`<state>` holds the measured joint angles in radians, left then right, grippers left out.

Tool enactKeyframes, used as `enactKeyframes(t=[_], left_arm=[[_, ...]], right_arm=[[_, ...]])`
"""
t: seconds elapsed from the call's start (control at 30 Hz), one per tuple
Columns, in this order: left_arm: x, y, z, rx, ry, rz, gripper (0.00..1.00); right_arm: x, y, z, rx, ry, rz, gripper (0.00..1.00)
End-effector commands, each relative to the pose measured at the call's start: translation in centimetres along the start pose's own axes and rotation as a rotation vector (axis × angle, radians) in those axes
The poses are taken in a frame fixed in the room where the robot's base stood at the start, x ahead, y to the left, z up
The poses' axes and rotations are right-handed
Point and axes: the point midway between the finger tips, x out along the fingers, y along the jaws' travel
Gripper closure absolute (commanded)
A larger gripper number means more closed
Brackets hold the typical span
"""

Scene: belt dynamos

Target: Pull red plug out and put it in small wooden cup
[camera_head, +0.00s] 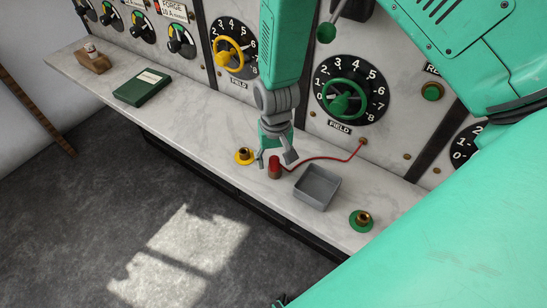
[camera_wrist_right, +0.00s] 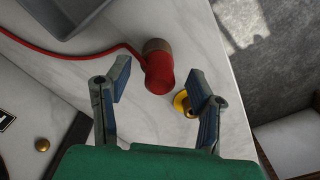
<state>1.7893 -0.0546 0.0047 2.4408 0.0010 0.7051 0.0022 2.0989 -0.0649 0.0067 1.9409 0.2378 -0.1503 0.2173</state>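The red plug (camera_head: 275,168) stands on the marble counter, with a red cord running to the panel. In the right wrist view the red plug (camera_wrist_right: 158,72) shows a red body and a brown end; whether it sits in a socket is hidden. My right gripper (camera_head: 275,158) is above and close to it. In its wrist view my right gripper (camera_wrist_right: 163,85) is open, with the plug beyond and between its fingers, not clasped. A small wooden holder (camera_head: 93,64) with a white and red item stands at the far left; I cannot tell if it is the cup. Only a dark tip, possibly my left gripper (camera_head: 280,301), shows at the bottom edge.
A yellow-based brass socket (camera_head: 244,156) is just left of the plug. A grey open tray (camera_head: 317,187) and a green-based brass socket (camera_head: 361,220) stand to the right. A green book (camera_head: 142,87) lies at left. The dial panel rises behind; the counter between book and yellow socket is clear.

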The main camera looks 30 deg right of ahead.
Motion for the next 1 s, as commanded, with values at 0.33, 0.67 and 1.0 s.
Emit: enactKeyframes(t=[0.33,0.67,1.0], left_arm=[[-0.1,0.0,0.3,0.0,0.003,0.0,1.0],[-0.1,0.0,0.2,0.0,0.003,0.0,1.0],[-0.1,0.0,0.2,0.0,0.003,0.0,1.0]], right_arm=[[-3.5,-0.1,-0.1,0.0,0.004,-0.001,0.51],[-10.0,-0.1,-0.2,-0.001,0.003,0.0,0.51],[-11.9,-0.1,-0.1,-0.001,-0.001,0.001,0.51]])
